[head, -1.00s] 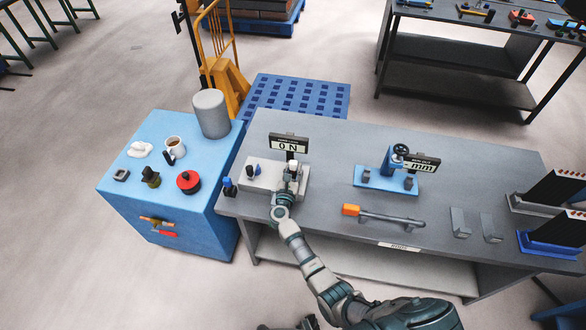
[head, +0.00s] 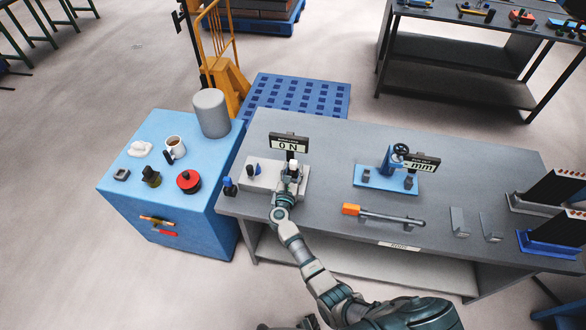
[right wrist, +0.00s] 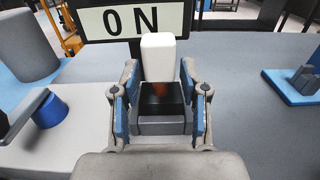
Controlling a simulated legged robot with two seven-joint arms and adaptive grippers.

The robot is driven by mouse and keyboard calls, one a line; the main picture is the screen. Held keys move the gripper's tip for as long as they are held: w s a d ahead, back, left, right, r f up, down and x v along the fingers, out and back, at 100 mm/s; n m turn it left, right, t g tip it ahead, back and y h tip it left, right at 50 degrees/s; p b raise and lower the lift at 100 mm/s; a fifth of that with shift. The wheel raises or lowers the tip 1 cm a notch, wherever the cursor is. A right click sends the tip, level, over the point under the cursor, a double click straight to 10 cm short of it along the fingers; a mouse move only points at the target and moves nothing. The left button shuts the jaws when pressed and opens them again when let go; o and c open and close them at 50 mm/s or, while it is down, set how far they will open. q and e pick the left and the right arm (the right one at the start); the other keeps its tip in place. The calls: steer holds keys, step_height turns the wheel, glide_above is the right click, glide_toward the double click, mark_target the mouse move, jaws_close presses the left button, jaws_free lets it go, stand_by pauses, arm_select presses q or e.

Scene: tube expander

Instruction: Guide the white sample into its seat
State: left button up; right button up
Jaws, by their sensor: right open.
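The white sample (head: 294,165) stands upright at the grey test fixture (head: 262,176) under the 0 N display. In the right wrist view the white sample (right wrist: 158,55) is a white block with a reddish-brown lower part, above a black seat (right wrist: 162,98) on a grey block. I cannot tell how deep it sits. My right gripper (right wrist: 160,97) is open, with one blue-padded finger on each side of the sample and seat and visible gaps between. In the head view the right gripper (head: 290,181) partly covers the fixture. My left gripper is not in view.
The force display (head: 289,145) stands just behind the sample. A blue cabinet (head: 160,200) with a mug and small items adjoins on the left.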

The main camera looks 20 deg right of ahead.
steer(key=shift+v, duration=1.35)
steer(key=shift+o, duration=0.3)
steer(key=o, duration=0.5)
steer(key=o, duration=0.5)
